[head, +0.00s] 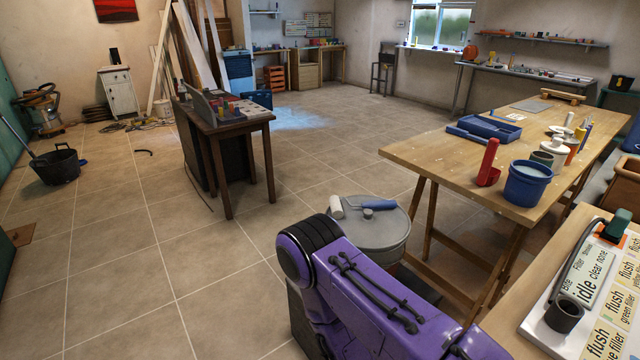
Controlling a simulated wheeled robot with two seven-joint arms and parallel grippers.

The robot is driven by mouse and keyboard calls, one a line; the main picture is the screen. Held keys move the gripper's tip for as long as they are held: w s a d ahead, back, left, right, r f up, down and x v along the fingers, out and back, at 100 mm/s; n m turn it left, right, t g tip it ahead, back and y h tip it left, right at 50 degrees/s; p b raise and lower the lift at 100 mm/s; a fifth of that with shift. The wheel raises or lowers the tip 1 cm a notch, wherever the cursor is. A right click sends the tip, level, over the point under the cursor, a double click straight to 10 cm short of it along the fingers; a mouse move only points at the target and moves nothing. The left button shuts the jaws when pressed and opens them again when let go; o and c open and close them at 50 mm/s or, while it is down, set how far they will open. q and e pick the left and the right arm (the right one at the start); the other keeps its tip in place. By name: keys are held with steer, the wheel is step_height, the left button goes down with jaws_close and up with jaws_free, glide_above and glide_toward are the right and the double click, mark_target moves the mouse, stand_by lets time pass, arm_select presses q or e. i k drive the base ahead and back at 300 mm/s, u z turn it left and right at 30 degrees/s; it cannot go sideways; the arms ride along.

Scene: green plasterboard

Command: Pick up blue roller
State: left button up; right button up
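A paint roller with a blue handle (378,205) and a white end (337,207) lies on the round grey lid of a drum (372,232), in the middle of the head view. A small grey round piece on the lid sits just in front of its handle. My purple arm crosses the lower middle of the view and hides the front of the drum. Neither of my grippers is in view, so I cannot see whether they are open or shut.
A wooden trestle table (440,157) right of the drum holds a blue bucket (527,183), a red tool (488,163) and a blue tray (489,128). A dark wooden table (232,122) stands behind left. The tiled floor (130,240) at left is mostly clear.

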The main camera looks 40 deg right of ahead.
mark_target(335, 203)
steer(key=i, duration=2)
steer(key=z, duration=3.65)
